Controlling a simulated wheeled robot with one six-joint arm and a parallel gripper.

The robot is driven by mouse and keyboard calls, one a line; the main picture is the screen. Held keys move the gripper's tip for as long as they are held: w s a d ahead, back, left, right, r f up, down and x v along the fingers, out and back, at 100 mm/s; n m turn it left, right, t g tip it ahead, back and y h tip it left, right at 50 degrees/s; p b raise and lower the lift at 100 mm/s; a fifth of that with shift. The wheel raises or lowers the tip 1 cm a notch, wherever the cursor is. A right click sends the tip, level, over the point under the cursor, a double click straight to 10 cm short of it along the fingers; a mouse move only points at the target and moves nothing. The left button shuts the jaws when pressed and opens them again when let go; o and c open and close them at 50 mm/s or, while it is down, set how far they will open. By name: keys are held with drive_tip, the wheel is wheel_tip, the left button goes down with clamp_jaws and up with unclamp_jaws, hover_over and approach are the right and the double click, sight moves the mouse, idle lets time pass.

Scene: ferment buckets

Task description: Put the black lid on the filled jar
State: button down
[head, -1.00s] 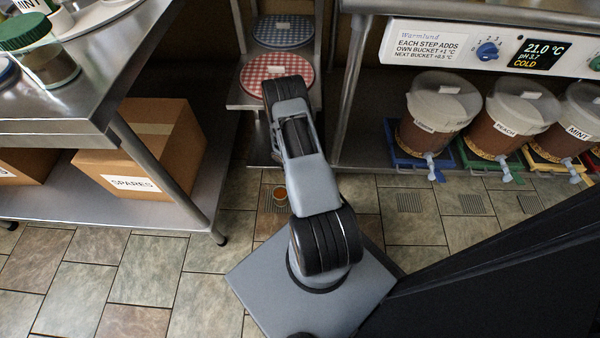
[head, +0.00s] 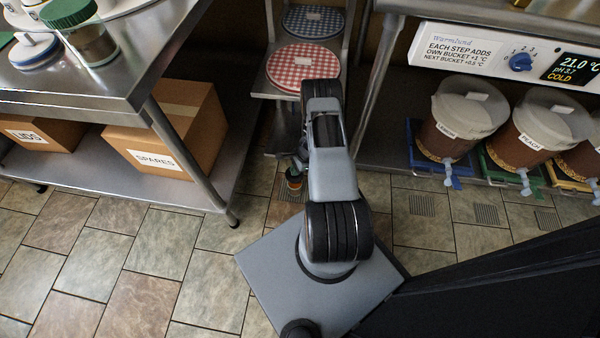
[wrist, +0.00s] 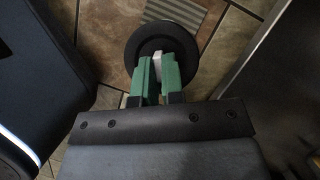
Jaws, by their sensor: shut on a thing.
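In the wrist view my gripper (wrist: 159,72) has its green fingers shut on a pale knob of the round black lid (wrist: 143,42). The lid hangs over the tiled floor. In the head view my gripper (head: 294,172) is small and partly hidden behind my arm, low beside the shelf rack. A jar with brown contents and a green top (head: 92,45) stands on the steel table at upper left, well apart from my gripper. I cannot tell whether it is the filled jar.
The steel table (head: 130,90) has a corner and leg left of my arm, with a spares box (head: 185,125) below. A rack with a red checked disc (head: 303,68) stands ahead. Lidded buckets (head: 450,125) stand at right. Floor at lower left (head: 110,240) is clear.

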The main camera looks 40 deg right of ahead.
drive_tip(key=shift+f+b, duration=2.45)
drive_tip(key=shift+f, duration=0.75)
drive_tip(key=shift+f+b, duration=0.15)
drive_tip(key=shift+b, duration=0.65)
idle(0.4)
idle(0.4)
drive_tip(key=c, duration=0.7)
unclamp_jaws()
drive_tip(key=shift+r, duration=0.2)
drive_tip(key=shift+r+p, duration=2.4)
drive_tip(key=shift+r, duration=0.95)
